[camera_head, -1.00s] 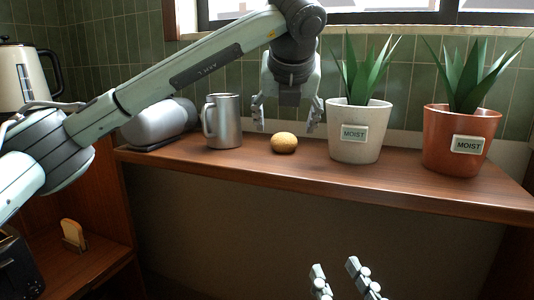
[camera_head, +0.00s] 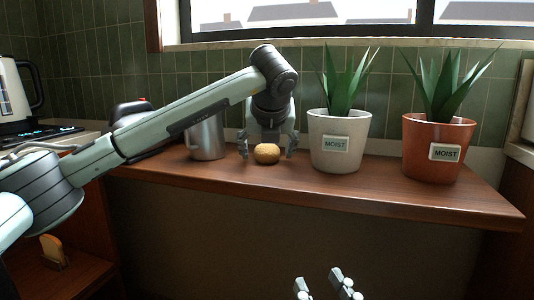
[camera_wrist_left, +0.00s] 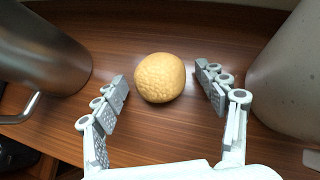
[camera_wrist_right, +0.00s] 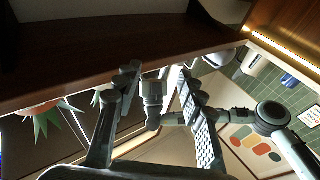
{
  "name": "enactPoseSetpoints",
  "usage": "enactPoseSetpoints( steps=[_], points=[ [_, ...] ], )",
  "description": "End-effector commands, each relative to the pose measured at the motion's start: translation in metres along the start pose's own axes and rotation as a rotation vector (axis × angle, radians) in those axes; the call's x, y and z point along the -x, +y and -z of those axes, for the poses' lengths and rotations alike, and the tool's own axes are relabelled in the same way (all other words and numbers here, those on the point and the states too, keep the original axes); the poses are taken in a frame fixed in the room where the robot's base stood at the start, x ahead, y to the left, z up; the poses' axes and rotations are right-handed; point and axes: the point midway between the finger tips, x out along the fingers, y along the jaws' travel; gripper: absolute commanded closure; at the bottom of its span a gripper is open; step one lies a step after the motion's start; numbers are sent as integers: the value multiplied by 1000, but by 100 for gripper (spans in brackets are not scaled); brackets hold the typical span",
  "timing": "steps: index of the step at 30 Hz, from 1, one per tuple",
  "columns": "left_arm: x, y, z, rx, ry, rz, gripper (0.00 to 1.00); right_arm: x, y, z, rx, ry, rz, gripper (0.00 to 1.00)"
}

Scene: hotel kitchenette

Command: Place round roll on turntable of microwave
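The round roll (camera_head: 267,153) is golden brown and sits on the wooden shelf between the metal mug and the white pot. My left gripper (camera_head: 268,152) is lowered over it and open. In the left wrist view the roll (camera_wrist_left: 160,77) lies just ahead of and between the two spread fingers (camera_wrist_left: 165,92), with a gap on each side. My right gripper (camera_head: 322,285) is low in front of the shelf, its fingers apart and empty; they also show in the right wrist view (camera_wrist_right: 160,90). No microwave or turntable can be made out.
The metal mug (camera_head: 207,138) stands close on the left of my left gripper, the white plant pot (camera_head: 338,142) close on its right. A terracotta pot (camera_head: 437,149) stands further right. Bare shelf (camera_head: 340,190) lies in front. A bread slice (camera_head: 52,251) is at lower left.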

Motion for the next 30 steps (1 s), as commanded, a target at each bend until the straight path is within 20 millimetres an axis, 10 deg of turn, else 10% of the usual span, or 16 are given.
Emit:
enactPoseSetpoints(
  steps=[14, 30],
  points=[
    [1, 0, 0, 0, -1, 0, 86, 0, 0, 0, 1, -1, 0, 60],
    [43, 0, -43, 1, -2, 0, 86, 2, 10, -23, 21, -117, -17, 60]
  ],
)
